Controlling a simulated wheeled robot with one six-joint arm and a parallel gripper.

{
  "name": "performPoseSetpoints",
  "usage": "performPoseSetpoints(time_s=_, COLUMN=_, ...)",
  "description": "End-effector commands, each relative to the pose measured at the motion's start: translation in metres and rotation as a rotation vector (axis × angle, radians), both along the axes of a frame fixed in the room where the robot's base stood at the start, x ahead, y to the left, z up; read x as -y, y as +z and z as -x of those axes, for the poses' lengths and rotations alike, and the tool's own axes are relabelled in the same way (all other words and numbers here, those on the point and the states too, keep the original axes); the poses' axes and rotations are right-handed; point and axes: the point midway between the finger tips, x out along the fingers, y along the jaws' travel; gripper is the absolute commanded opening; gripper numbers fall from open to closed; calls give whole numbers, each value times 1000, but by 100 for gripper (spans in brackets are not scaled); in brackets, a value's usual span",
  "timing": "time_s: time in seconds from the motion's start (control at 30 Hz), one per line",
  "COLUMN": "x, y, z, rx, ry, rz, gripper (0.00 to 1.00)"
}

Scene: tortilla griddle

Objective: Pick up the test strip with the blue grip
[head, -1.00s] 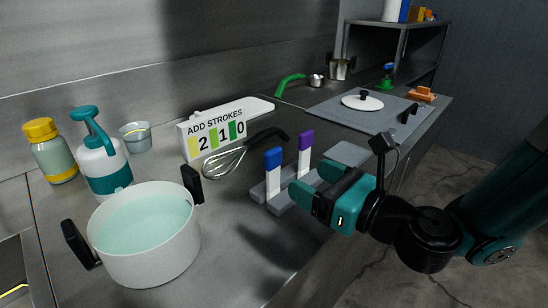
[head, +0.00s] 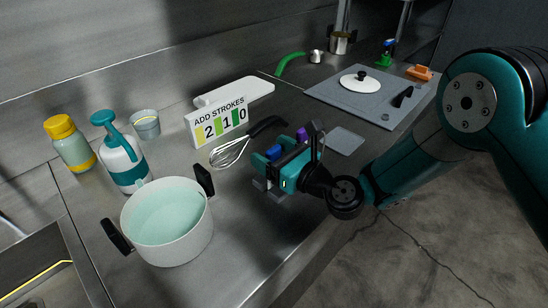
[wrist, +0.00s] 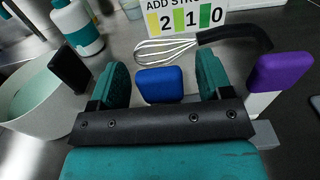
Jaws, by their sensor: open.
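The blue grip of the test strip (wrist: 160,84) shows in the wrist view between my two open fingers, and I cannot tell whether they touch it. In the head view the blue grip (head: 273,152) shows just beside my gripper (head: 268,170), and the white strip below is mostly hidden. A second strip with a purple grip (wrist: 281,72) stands to the right, outside my fingers; its purple top (head: 302,134) shows behind my gripper in the head view. The grey strip holder (head: 260,185) is largely covered by my gripper.
A white pot (head: 167,222) of pale green liquid stands at the left. A whisk (head: 230,151) lies behind the strips, before the "ADD STROKES 2 1 0" sign (head: 217,122).

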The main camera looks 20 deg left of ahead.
Motion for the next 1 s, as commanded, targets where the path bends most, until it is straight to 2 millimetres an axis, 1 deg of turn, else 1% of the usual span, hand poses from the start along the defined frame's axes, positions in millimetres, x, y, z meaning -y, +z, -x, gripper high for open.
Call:
performPoseSetpoints(time_s=0.03, x=-7, y=3, z=-2, rx=2, ry=2, rz=0, gripper=72)
performPoseSetpoints(time_s=0.13, x=-14, y=1, z=-5, rx=0, ry=1, rz=0, gripper=72)
performPoseSetpoints(time_s=0.37, x=-15, y=-1, z=-6, rx=-2, ry=0, rz=0, gripper=72)
performPoseSetpoints(time_s=0.4, x=-15, y=-1, z=-6, rx=-2, ry=0, rz=0, gripper=68)
performPoseSetpoints(time_s=0.47, x=-15, y=-1, z=-6, rx=-2, ry=0, rz=0, gripper=54)
performPoseSetpoints(time_s=0.5, x=-15, y=-1, z=-6, rx=-1, ry=0, rz=1, gripper=45)
performPoseSetpoints(time_s=0.57, x=-15, y=-1, z=-6, rx=-1, ry=0, rz=1, gripper=31)
performPoseSetpoints(time_s=0.6, x=-15, y=-1, z=-6, rx=-1, ry=0, rz=1, gripper=22)
performPoseSetpoints(time_s=0.63, x=-15, y=-1, z=-6, rx=-1, ry=0, rz=1, gripper=18)
performPoseSetpoints(time_s=0.87, x=-15, y=0, z=-6, rx=-1, ry=0, rz=0, gripper=18)
performPoseSetpoints(time_s=1.0, x=-15, y=5, z=-6, rx=0, ry=0, rz=-1, gripper=18)
